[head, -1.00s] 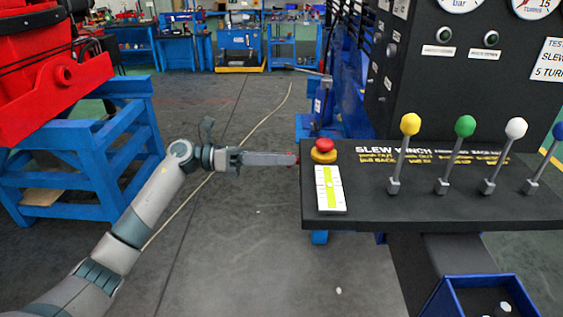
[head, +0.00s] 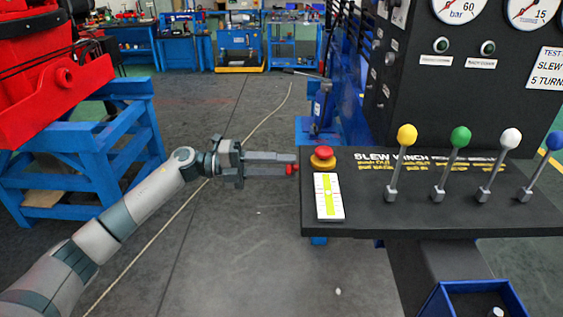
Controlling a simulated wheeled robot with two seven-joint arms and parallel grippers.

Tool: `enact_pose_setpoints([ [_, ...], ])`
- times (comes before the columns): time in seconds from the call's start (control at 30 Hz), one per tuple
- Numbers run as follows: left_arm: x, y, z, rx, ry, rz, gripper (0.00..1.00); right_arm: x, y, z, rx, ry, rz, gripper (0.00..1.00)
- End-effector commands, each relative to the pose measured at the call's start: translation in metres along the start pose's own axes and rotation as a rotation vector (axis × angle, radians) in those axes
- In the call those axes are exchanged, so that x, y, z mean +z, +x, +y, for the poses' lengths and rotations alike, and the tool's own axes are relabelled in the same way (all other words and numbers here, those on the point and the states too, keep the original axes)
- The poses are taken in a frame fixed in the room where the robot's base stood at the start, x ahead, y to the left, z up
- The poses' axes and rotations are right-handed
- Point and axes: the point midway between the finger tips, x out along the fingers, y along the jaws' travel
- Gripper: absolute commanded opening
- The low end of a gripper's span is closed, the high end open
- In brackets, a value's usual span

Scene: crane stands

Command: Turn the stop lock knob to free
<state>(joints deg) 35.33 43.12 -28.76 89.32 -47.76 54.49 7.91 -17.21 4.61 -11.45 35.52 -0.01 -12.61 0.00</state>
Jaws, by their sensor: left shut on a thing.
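A small red knob (head: 291,170), which looks like the stop lock knob, shows at the left edge of the black console (head: 420,219). My left gripper (head: 290,161) reaches it from the left, pointing right, and its fingers are shut on it. The fingers hide part of the knob, so I cannot tell its turn position or see a marking for free. My right gripper is not in view.
A red mushroom button (head: 322,153) on a yellow base stands just right of the fingertips, with a white and green label plate (head: 328,196) before it. Levers with yellow (head: 407,135), green, white and blue balls stand further right.

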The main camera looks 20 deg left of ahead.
Motion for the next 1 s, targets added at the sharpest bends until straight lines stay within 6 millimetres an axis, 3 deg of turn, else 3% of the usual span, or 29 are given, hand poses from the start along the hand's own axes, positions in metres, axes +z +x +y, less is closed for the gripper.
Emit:
enact_pose_setpoints([
  [0.3,0.0013,-0.0006,-0.0004,0.000,-0.144,-0.003,0.07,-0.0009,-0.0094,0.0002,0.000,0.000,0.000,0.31],
  [0.8,0.0009,-0.0004,0.0006,0.000,-0.167,-0.002,0.07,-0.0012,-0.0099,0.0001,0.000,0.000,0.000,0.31],
  [0.83,0.0009,-0.0004,0.0005,0.000,-0.167,-0.002,0.34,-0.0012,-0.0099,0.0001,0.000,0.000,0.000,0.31],
  [0.87,0.0009,-0.0004,0.0005,0.000,-0.167,-0.002,0.41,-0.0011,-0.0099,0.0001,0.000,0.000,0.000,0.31],
  [0.9,0.0008,-0.0004,0.0005,0.000,-0.167,-0.002,0.46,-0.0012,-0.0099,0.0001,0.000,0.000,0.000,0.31],
  [1.0,0.0006,-0.0003,0.0006,0.000,-0.166,-0.002,0.46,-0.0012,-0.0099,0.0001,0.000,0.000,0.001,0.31],
])
